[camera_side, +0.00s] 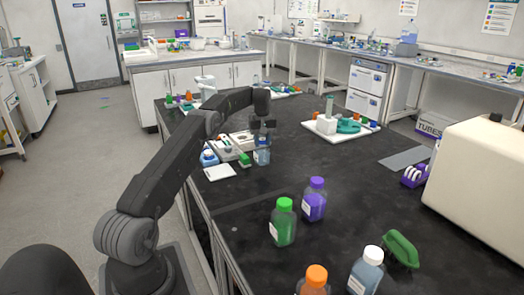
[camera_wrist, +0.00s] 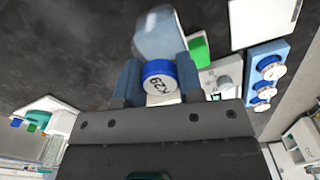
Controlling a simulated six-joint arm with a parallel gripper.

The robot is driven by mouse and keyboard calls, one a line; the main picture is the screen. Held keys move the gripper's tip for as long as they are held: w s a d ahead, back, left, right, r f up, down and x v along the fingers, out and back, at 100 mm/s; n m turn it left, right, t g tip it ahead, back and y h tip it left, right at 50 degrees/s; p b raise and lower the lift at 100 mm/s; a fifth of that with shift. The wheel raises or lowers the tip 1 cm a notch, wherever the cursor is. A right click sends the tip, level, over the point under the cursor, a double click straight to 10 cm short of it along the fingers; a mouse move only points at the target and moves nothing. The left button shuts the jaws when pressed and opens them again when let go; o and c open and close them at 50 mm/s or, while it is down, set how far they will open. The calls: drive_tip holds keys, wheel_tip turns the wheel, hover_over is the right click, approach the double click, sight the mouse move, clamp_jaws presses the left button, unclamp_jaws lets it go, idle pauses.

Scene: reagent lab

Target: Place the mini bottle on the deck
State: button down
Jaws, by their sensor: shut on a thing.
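My gripper (camera_side: 262,127) points down over the black bench and is shut on the mini bottle (camera_side: 262,156), a small clear bottle with bluish contents. In the wrist view the bottle's blue cap (camera_wrist: 158,76), with dark lettering on its white top, sits between the two fingers of my gripper (camera_wrist: 159,82). The clear body (camera_wrist: 157,36) shows beyond the cap. The bottle looks about upright, low over the bench; I cannot tell whether its base touches. No surface is clearly marked as the deck.
Close left of the bottle are a green block (camera_side: 244,159), a blue holder (camera_side: 208,158) and a white plate (camera_side: 220,172). A white tray with a teal item (camera_side: 348,126) lies to the right. Green-capped (camera_side: 283,222) and purple-capped (camera_side: 314,200) bottles stand nearer.

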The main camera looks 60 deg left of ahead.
sight(263, 150)
drive_tip(key=shift+f, duration=2.05)
drive_tip(key=shift+f, duration=0.15)
drive_tip(key=c, duration=0.8)
unclamp_jaws()
drive_tip(key=shift+o, duration=0.2)
